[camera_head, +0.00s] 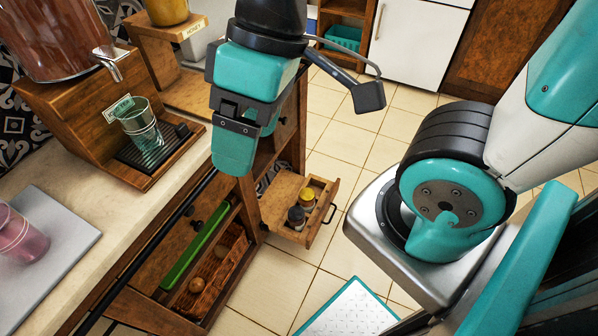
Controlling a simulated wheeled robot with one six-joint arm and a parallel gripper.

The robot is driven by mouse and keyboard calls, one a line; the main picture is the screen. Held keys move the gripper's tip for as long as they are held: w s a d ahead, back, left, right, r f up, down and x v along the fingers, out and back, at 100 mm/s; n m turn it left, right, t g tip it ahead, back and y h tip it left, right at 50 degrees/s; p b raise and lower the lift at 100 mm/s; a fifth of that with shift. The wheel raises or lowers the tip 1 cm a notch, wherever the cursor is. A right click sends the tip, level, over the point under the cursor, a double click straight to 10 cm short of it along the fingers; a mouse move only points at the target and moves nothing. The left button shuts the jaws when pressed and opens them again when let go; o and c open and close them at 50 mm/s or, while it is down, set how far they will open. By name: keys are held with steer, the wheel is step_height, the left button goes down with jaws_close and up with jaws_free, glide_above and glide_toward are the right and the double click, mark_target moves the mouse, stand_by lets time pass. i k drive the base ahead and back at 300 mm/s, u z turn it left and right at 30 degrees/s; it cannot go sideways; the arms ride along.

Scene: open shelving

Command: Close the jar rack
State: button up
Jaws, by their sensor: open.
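The jar rack (275,206) is a small wooden pull-out drawer. It stands out from the side of the wooden cabinet under the counter, open toward the right. It holds small jars (296,217), one dark-topped and one with a yellow lid. A dark handle (331,214) is on its front panel. My teal and black gripper (238,158) points down at upper centre, nearer the camera, to the upper left of the rack in the picture. Its jaws are open and I see nothing held between them. The gripper hides part of the cabinet behind it.
The counter (95,215) on the left bears a drink dispenser (70,40), a green glass (142,130) and a pink cup (20,238) on a grey board. A wicker basket (215,285) sits on a low cabinet shelf.

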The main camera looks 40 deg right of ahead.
mark_target(283, 193)
steer(key=k, duration=1.05)
steer(key=z, duration=0.75)
steer(key=i, duration=0.65)
steer(key=u, duration=0.55)
steer(key=k, duration=1.25)
steer(key=z, duration=0.2)
steer(key=i, duration=0.6)
steer(key=z, duration=0.6)
steer(key=i, duration=1.1)
steer(key=u, duration=0.55)
